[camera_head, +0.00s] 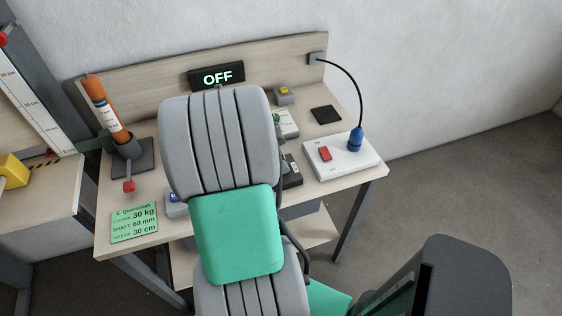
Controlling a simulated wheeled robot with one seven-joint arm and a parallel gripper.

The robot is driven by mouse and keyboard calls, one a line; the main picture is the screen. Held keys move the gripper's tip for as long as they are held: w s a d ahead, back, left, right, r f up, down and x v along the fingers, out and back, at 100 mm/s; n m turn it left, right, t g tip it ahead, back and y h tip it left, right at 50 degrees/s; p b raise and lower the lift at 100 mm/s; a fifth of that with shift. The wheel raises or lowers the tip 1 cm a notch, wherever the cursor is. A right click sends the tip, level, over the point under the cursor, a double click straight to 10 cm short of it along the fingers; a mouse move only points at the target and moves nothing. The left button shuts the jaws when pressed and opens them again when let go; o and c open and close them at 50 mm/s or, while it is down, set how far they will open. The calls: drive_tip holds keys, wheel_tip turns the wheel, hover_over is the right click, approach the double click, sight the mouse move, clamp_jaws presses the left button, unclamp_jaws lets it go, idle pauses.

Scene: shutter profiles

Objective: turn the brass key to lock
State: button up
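I cannot make out the brass key or its lock in the head view. My own grey and green arm covers the middle of the workbench (108,240) and hides whatever lies behind it. My gripper does not show; it is hidden behind the arm or out of view. A black display (216,76) on the bench's back panel reads OFF in lit letters. Just right of the arm, a light box (287,123) with a green part and a dark box (292,172) show only partly.
A white box (342,160) with a red switch and blue plug stands at right, its black cable arching to the back panel. A yellow-topped grey box (284,95) and black pad (325,114) lie behind. An orange cylinder (105,110) and green card (134,223) are left.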

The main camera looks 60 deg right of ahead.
clamp_jaws()
drive_tip(key=shift+n, duration=0.3)
idle(0.3)
drive_tip(key=n+t+h+b, duration=0.1)
drive_tip(key=n+b, duration=0.1)
drive_tip(key=n, duration=0.1)
drive_tip(key=shift+s+f, duration=0.1)
drive_tip(key=n+t+b, duration=0.1)
drive_tip(key=n+t, duration=0.1)
drive_tip(key=n, duration=0.2)
drive_tip(key=shift+s+n+b, duration=0.15)
drive_tip(key=shift+n+b, duration=0.25)
drive_tip(key=n+t, duration=0.1)
drive_tip(key=n, duration=0.1)
drive_tip(key=n+t+b, duration=0.1)
drive_tip(key=n, duration=0.2)
drive_tip(key=shift+s+b, duration=0.15)
drive_tip(key=shift+b, duration=0.15)
drive_tip(key=shift+n+t+y+b, duration=0.4)
drive_tip(key=shift+n+t, duration=0.3)
drive_tip(key=shift+n, duration=1.5)
